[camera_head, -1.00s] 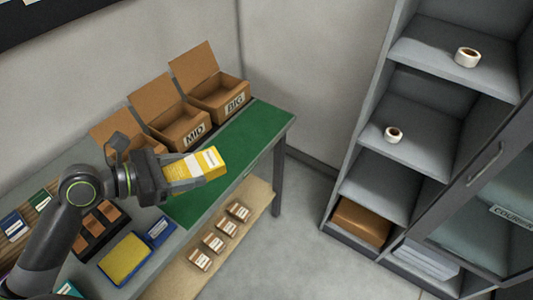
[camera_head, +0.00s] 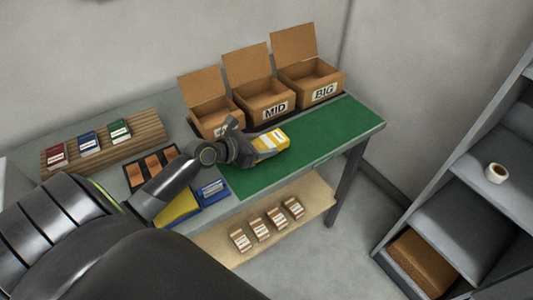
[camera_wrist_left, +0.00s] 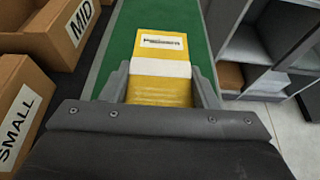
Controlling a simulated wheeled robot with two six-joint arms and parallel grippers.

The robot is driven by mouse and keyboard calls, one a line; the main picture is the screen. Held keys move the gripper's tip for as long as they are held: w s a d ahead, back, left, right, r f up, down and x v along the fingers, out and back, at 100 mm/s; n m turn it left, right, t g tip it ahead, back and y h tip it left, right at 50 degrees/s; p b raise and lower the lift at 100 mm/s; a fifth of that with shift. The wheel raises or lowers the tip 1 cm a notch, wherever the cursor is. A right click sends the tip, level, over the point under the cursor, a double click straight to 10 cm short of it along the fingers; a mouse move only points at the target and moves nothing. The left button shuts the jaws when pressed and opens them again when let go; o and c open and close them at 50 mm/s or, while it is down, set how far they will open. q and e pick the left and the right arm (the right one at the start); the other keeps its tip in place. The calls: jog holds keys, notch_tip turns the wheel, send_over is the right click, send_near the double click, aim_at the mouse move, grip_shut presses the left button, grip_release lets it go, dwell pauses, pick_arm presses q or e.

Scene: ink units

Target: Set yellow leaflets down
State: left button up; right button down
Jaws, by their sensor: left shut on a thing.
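The yellow leaflets (camera_head: 270,142) are a bundle with a white band and a printed label. My left gripper (camera_head: 256,147) is shut on them, over the green mat (camera_head: 318,148) on the table. In the left wrist view the yellow leaflets (camera_wrist_left: 160,88) lie between the two fingers (camera_wrist_left: 160,95), label end pointing away, above the green mat (camera_wrist_left: 198,30). I cannot tell whether the bundle touches the mat. My right gripper is not in view.
Open cardboard boxes stand behind the mat: one whose label is mostly hidden, MID (camera_head: 262,103) and BIG (camera_head: 310,80). A wooden rack (camera_head: 104,142) with small boxes and a blue tray (camera_head: 212,191) are left. The mat's right part is clear.

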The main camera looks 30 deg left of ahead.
pick_arm(q)
notch_tip(320, 180, down, 4)
jog(key=shift+r+b, duration=0.2)
jog(key=shift+b, duration=0.3)
jog(key=shift+f, duration=0.2)
jog(key=o, duration=1.1)
jog(key=shift+r, duration=0.15)
jog(key=v, duration=1.2)
jog(key=shift+s+p, duration=0.1)
jog(key=shift+p, duration=0.25)
